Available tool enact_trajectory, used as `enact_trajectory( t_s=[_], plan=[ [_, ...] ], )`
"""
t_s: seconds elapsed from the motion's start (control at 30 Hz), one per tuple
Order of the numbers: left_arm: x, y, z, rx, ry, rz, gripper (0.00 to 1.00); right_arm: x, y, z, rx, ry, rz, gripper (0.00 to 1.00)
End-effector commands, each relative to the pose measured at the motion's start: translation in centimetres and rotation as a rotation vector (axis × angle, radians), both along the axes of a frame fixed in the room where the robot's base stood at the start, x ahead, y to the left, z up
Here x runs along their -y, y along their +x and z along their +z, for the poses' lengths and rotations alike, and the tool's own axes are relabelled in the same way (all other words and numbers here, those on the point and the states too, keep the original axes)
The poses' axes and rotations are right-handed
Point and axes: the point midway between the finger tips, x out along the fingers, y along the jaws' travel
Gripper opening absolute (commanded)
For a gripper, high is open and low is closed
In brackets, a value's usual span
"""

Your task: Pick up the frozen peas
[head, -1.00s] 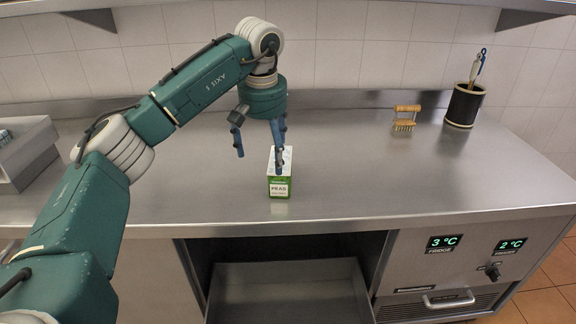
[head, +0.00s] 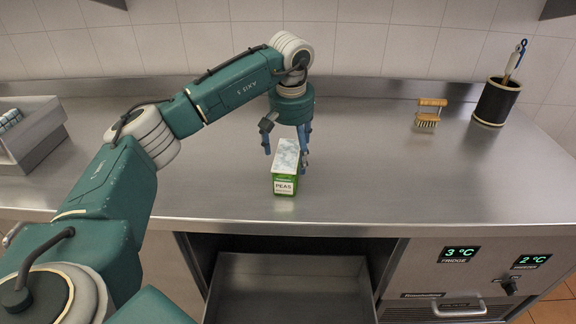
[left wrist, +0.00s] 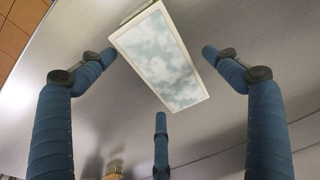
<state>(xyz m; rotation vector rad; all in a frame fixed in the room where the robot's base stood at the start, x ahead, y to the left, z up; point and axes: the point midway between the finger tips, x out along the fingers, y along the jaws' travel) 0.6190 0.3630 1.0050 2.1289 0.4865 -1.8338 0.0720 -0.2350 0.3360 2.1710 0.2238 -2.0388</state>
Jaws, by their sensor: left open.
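The frozen peas are a small upright box (head: 285,184) with a green front, a label reading PEAS and a frosty pale top. It stands on the steel counter. My left gripper (head: 287,150) points down just above and behind the box, open, with blue fingers. In the left wrist view the box's frosty top (left wrist: 160,60) lies between the spread fingertips of the gripper (left wrist: 165,70), with two fingers at the sides and one below. I see no contact. My right gripper is not in view.
A grey bin (head: 30,135) stands at the left. A wooden brush (head: 428,113) and a black utensil holder (head: 495,102) stand at the back right. An open drawer (head: 290,290) is below the counter's front edge. The counter (head: 390,170) right of the box is clear.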

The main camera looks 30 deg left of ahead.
Motion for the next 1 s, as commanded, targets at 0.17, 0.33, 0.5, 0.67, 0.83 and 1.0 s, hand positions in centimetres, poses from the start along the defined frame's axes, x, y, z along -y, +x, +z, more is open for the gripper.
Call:
enact_trajectory(
  t_s=[0.17, 0.33, 0.5, 0.67, 0.83, 1.0],
  plan=[
    [0.0, 0.0, -2.7, -0.003, 0.0, 0.0, 0.89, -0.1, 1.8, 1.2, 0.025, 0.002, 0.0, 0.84],
    [-0.1, 0.2, -3.9, -0.001, -0.001, 0.001, 0.89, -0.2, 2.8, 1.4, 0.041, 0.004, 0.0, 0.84],
    [-0.1, 0.3, -4.0, 0.0, 0.0, 0.0, 0.89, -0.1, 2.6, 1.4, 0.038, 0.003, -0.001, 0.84],
    [-0.1, 0.3, -3.9, 0.0, 0.0, 0.0, 0.63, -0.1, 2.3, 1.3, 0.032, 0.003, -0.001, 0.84],
    [-0.1, 0.3, -3.9, 0.0, 0.0, 0.0, 0.29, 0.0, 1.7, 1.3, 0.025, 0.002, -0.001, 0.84],
    [-0.1, 0.3, -3.8, 0.003, -0.001, 0.001, 0.18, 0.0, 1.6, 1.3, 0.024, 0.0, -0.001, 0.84]
  ],
)
